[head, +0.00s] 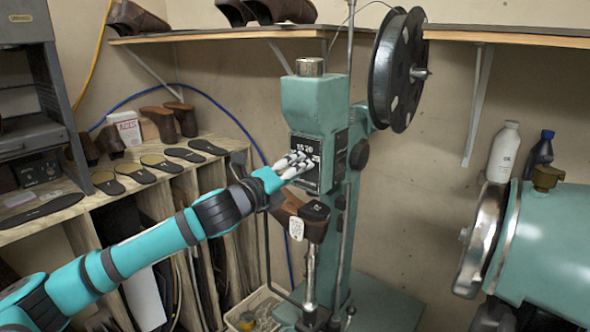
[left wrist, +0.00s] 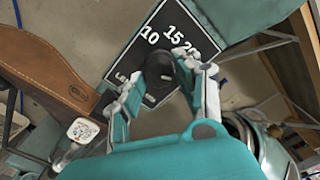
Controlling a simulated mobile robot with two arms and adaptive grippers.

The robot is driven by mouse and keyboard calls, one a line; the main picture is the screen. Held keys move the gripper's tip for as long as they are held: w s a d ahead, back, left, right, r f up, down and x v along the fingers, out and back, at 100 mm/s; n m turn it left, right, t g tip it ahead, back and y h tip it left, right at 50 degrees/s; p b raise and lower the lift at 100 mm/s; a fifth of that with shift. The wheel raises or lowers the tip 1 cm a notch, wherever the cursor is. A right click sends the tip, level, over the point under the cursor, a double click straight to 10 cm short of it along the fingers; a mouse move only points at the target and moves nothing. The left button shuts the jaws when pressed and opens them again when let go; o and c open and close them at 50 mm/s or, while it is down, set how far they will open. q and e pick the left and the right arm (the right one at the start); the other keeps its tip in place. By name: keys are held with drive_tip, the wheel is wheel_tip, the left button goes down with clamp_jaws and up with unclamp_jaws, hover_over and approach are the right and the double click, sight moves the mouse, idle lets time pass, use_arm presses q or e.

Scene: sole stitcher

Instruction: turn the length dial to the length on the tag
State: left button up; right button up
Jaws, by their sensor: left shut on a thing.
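The stitcher (head: 310,100) is a green upright machine with a black dial plate (head: 338,150) on its front. In the left wrist view the plate (left wrist: 172,25) shows 10, 15 and 20 and part of a word. My left gripper (head: 298,164) is shut on the black length dial (left wrist: 160,70), its fingers on either side of the knob. The fingers hide the dial in the head view, and I cannot tell where it points. A white tag (head: 296,228) hangs at a brown shoe (head: 318,228); its print is too small to read. My right gripper is out of view.
A wooden shelf (head: 60,222) with soles and shoes stands at the left, beneath my left arm. A dark thread reel (head: 396,70) is at the machine's upper right. A green rounded machine (head: 550,250) stands at the right. A bin (head: 262,303) sits low at the stitcher's base.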

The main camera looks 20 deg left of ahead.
use_arm(q)
drive_tip(key=shift+f, duration=0.1)
drive_tip(key=o, duration=1.1)
drive_tip(key=v, duration=1.2)
